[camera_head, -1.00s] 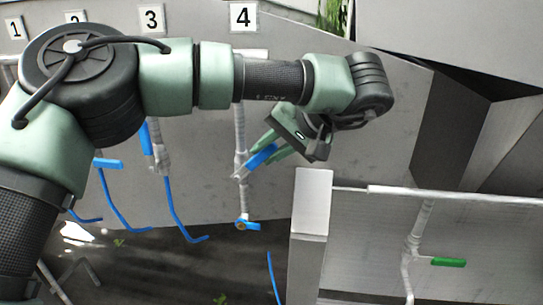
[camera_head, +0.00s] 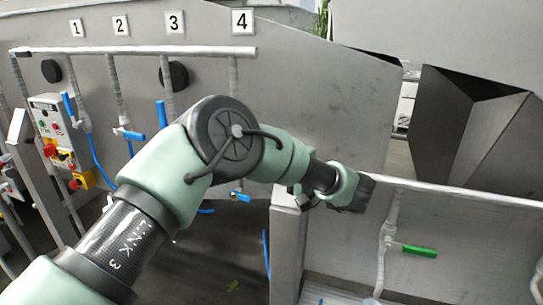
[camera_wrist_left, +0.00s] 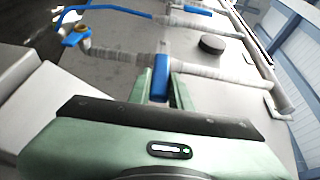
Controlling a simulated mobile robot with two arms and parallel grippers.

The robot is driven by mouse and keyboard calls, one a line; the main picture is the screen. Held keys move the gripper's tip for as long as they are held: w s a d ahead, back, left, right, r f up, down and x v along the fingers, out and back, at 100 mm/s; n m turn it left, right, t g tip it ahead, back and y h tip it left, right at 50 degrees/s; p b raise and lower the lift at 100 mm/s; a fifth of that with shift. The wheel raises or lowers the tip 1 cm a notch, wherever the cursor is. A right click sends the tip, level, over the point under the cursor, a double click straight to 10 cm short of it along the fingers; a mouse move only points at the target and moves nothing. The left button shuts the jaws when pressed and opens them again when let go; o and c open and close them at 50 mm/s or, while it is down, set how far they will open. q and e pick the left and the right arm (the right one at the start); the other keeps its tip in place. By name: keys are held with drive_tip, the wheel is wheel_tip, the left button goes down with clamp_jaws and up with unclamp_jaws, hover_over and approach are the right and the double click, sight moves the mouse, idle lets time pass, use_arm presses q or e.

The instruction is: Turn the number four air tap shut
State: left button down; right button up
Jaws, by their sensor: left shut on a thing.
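The number four sign (camera_head: 242,21) is at the top of the grey panel, with the white number four drop pipe (camera_head: 233,75) below it. My arm hides its tap in the head view. In the left wrist view, my left gripper (camera_wrist_left: 160,92) is shut on a blue tap handle (camera_wrist_left: 160,70). The handle lies across its wrapped pipe (camera_wrist_left: 115,58). A brass and blue end fitting (camera_wrist_left: 75,36) is at the pipe's left end. In the head view my left gripper is mostly hidden behind my arm. My right gripper is not in view.
Number three handle (camera_head: 161,114) stands along its pipe; number two handle (camera_head: 132,135) lies across. A control box (camera_head: 58,140) is at left. A grey post (camera_head: 286,250) and a green-handled tap (camera_head: 419,251) are at right. A black knob (camera_wrist_left: 212,44) shows in the wrist view.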

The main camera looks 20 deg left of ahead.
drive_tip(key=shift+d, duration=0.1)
use_arm(q)
drive_tip(key=shift+f+y, duration=0.1)
drive_tip(key=shift+y, duration=0.2)
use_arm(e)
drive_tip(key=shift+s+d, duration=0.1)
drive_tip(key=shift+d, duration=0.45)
use_arm(q)
drive_tip(key=c, duration=1.3)
unclamp_jaws()
drive_tip(key=shift+w, duration=0.1)
drive_tip(key=shift+w+f, duration=0.15)
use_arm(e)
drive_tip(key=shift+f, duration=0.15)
